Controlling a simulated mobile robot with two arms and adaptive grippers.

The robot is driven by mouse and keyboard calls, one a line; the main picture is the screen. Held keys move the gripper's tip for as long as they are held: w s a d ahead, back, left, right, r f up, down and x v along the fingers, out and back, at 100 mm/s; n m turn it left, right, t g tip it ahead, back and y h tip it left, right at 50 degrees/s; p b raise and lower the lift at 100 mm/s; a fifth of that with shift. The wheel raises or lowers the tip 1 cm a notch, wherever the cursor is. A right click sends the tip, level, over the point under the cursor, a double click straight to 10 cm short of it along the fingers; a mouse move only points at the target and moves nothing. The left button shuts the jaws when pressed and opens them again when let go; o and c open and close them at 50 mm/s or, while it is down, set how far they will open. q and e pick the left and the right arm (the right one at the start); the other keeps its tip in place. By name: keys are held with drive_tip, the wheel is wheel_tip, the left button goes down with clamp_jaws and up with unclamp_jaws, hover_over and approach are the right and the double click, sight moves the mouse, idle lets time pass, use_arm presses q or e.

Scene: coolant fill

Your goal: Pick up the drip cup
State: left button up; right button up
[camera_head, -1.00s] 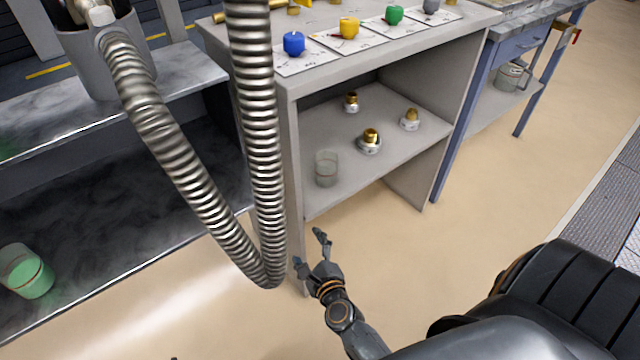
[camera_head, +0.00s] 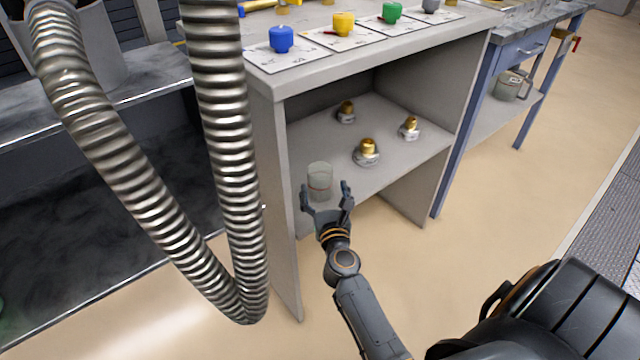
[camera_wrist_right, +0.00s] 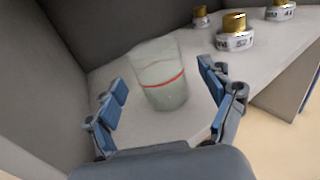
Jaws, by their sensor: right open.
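The drip cup appears to be the clear, empty-looking cup (camera_head: 319,176) with a red line around it. It stands upright at the front left of the cabinet's middle shelf (camera_head: 385,175). My right gripper (camera_head: 325,190) is open at the shelf's front edge, with one finger on each side of the cup's front. In the right wrist view the cup (camera_wrist_right: 160,75) stands between and slightly beyond the open blue-padded fingers (camera_wrist_right: 163,88). No finger is clearly touching it. My left gripper is out of view.
Several brass-topped fittings (camera_head: 367,150) stand farther back and right on the shelf. The cabinet's left side wall (camera_head: 272,190) is close to the gripper. A ribbed metal hose (camera_head: 225,120) hangs at the left. Colored caps (camera_head: 282,39) sit on the cabinet top.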

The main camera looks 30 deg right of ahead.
sight(318, 169)
drive_tip(key=shift+a+x, duration=0.1)
drive_tip(key=shift+x, duration=1.25)
drive_tip(key=shift+a+x, duration=0.15)
drive_tip(key=shift+x, duration=1.2)
drive_tip(key=shift+r, duration=0.15)
drive_tip(key=c, duration=1.3)
